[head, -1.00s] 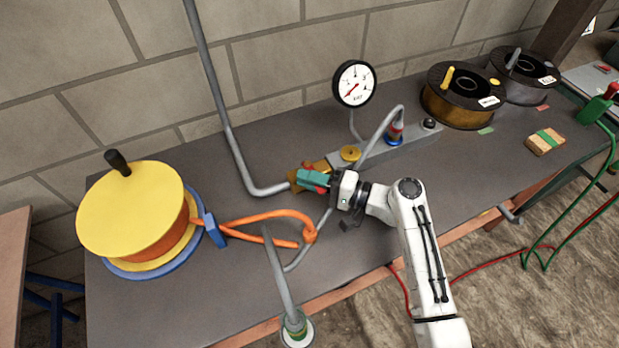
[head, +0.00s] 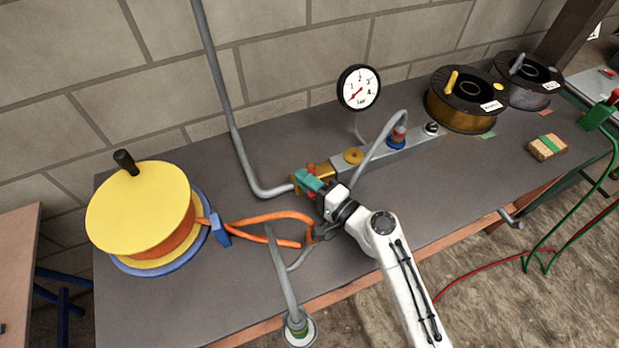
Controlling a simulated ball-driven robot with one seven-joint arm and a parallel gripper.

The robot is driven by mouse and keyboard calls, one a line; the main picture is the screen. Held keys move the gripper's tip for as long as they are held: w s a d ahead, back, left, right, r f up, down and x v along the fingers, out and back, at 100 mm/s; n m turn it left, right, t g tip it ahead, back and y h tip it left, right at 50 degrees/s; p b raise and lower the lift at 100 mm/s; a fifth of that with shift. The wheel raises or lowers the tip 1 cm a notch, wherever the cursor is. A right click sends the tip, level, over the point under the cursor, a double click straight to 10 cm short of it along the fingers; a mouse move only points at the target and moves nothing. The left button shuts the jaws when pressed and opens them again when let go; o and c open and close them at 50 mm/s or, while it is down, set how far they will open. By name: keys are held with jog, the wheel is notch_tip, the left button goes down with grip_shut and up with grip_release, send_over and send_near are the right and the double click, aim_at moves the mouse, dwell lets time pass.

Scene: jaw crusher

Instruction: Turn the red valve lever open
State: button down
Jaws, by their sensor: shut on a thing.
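The brass valve (head: 322,170) sits at the left end of the grey manifold block (head: 415,138), where the grey wall pipe joins it. Small red parts of the valve lever (head: 311,168) show beside the teal fingertips. My gripper (head: 309,181) is at the valve, shut on the red lever, with the hand coming from the lower right. The fingers cover most of the lever, so its exact angle is hard to tell. The pressure gauge (head: 358,88) stands behind the manifold with its red needle pointing to the lower left.
An orange hose (head: 265,217) and a grey hose (head: 283,270) lie just left of and below my gripper. A yellow-topped reel (head: 140,210) stands at the left. Dark spools (head: 463,112) and a wooden block (head: 547,147) are at the right. The bench front right of my arm is clear.

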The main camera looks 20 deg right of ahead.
jog(key=shift+w+a+f+m+t+h+p, duration=0.15)
jog(key=shift+m+h, duration=0.1)
jog(key=shift+h, duration=0.15)
jog(key=shift+s+r+m+t+h+p, duration=0.1)
jog(key=shift+m+t+h, duration=0.1)
jog(key=shift+m+h, duration=0.15)
jog(key=shift+w+a+f+m+t+h+p, duration=0.1)
jog(key=shift+m+t+h, duration=0.1)
jog(key=shift+h, duration=0.25)
jog(key=c, duration=1.5)
grip_release()
jog(key=b+v, duration=0.2)
jog(key=v, duration=0.7)
jog(key=shift+s+b, duration=0.4)
jog(key=shift+s+d, duration=0.15)
jog(key=shift+s, duration=0.3)
